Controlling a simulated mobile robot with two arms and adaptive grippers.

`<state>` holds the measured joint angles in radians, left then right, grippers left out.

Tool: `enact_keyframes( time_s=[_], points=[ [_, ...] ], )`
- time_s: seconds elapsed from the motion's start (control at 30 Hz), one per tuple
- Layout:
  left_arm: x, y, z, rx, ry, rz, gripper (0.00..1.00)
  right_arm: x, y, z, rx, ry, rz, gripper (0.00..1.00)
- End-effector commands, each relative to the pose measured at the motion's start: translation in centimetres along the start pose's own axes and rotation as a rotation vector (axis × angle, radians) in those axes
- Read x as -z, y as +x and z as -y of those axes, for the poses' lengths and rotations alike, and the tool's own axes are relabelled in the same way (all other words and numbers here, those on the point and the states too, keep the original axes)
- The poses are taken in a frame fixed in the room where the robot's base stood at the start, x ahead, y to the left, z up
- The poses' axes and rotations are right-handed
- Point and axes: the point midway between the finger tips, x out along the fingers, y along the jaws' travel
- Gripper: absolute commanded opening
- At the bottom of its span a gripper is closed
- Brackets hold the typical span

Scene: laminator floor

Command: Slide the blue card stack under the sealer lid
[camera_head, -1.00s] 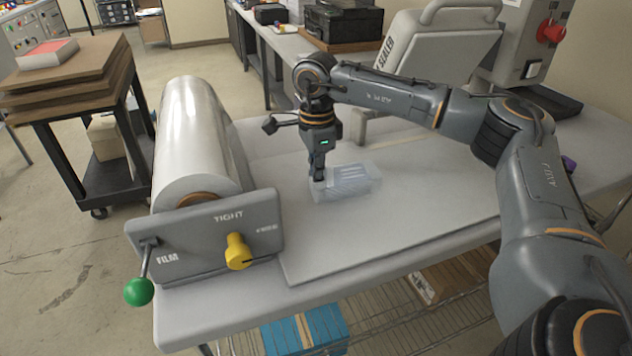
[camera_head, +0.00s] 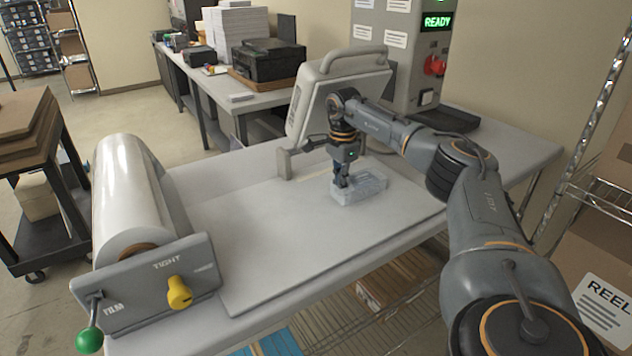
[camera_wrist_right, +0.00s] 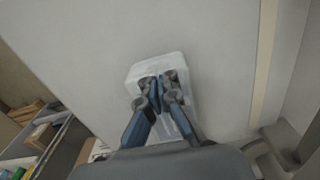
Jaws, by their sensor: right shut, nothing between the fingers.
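The blue card stack (camera_head: 372,187) looks like a pale bluish block in clear film, lying flat on the grey worktable. It also shows in the right wrist view (camera_wrist_right: 143,69). My right gripper (camera_head: 341,184) points down at the stack's left part, in front of the sealer. In the wrist view its blue fingers (camera_wrist_right: 163,82) are shut and empty, over or against the wrapped stack; exact contact is hidden. The sealer lid (camera_head: 345,85) is tilted up behind my right wrist. The stack lies in front of it, not beneath it. My left gripper is out of view.
A film roll (camera_head: 122,195) with a yellow knob (camera_head: 179,292) and green-balled lever (camera_head: 89,340) stands at the left. A control box with a green READY display (camera_head: 438,22) stands behind the lid. The board (camera_head: 270,240) between roll and stack is bare.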

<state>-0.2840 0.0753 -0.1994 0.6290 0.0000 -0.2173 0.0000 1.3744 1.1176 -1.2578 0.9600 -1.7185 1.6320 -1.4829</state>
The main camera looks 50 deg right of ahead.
Motion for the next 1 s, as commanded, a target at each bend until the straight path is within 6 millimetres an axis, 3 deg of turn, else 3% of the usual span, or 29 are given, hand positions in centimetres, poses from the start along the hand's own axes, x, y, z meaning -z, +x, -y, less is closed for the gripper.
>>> enact_keyframes(
  time_s=[0.1, 0.23, 0.4, 0.5, 0.67, 0.87, 1.0],
  points=[
    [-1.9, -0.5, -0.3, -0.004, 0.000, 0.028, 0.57, 0.9, 0.0, 0.0, -0.001, -0.001, -0.001, 0.00],
    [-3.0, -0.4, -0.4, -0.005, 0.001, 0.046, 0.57, 1.0, 0.1, 0.0, -0.001, -0.002, -0.001, 0.00],
    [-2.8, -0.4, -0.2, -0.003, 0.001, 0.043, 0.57, 1.0, 0.1, 0.0, -0.001, -0.001, -0.001, 0.00],
    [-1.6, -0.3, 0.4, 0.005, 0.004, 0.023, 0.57, 1.0, 0.1, 0.0, -0.001, -0.001, -0.001, 0.00],
    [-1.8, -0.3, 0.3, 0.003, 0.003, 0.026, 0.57, 0.9, 0.1, 0.0, 0.000, -0.002, -0.001, 0.00],
    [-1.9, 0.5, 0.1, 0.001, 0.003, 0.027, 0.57, -1.0, 0.3, 0.1, 0.001, -0.005, 0.001, 0.00],
    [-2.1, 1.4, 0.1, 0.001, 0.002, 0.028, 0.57, -3.6, 0.4, 0.1, 0.001, -0.007, 0.000, 0.00]
  ],
)
